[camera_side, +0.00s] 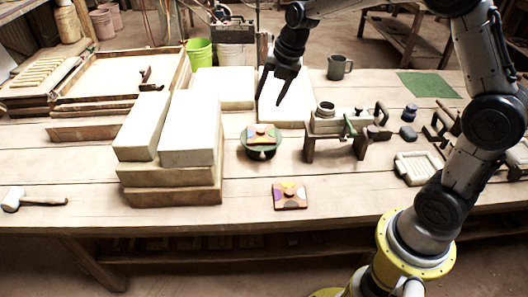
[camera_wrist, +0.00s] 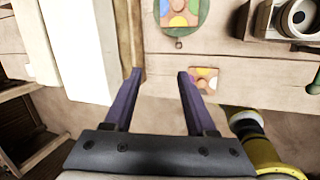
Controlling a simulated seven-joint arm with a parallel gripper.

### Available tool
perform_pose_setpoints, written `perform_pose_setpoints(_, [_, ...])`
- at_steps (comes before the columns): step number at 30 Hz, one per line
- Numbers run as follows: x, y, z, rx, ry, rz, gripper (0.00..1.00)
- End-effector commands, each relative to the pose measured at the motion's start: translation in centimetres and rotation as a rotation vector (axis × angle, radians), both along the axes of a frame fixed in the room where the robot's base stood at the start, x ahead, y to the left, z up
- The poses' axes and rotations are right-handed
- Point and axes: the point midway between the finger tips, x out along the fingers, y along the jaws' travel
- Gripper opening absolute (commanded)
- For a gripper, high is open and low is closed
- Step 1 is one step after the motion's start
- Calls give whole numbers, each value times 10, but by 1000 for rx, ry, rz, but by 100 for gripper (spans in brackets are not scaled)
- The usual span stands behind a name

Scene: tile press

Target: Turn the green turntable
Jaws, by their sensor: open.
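The green turntable (camera_side: 246,151) stands on the table near the middle of the side view, right of the pale blocks. A colour-patterned tile with a small knob (camera_side: 262,133) lies on top of it. In the wrist view the turntable's green rim (camera_wrist: 176,32) shows at the top, partly cut off, with a small loop below it. My gripper (camera_side: 278,88) is above the table, behind and above the turntable in the side view, and apart from it. In the wrist view my gripper's fingers (camera_wrist: 158,74) are spread with nothing between them.
Stacked pale blocks (camera_side: 188,135) stand close left of the turntable. A wooden press stand (camera_side: 338,128) with a green handle stands to its right. A second patterned tile (camera_side: 290,203) lies in front, with clear tabletop around it. A mug (camera_side: 339,68) stands behind.

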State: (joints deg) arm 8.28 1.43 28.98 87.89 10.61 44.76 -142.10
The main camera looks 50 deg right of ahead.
Motion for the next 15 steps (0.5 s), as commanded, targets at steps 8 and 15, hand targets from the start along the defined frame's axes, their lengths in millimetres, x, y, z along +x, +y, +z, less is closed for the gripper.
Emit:
perform_pose_setpoints(8, [7, -20, -88, 33, 158, -45, 56])
perform_pose_setpoints(15, [8, -20, -111, 35, 168, -50, 56])
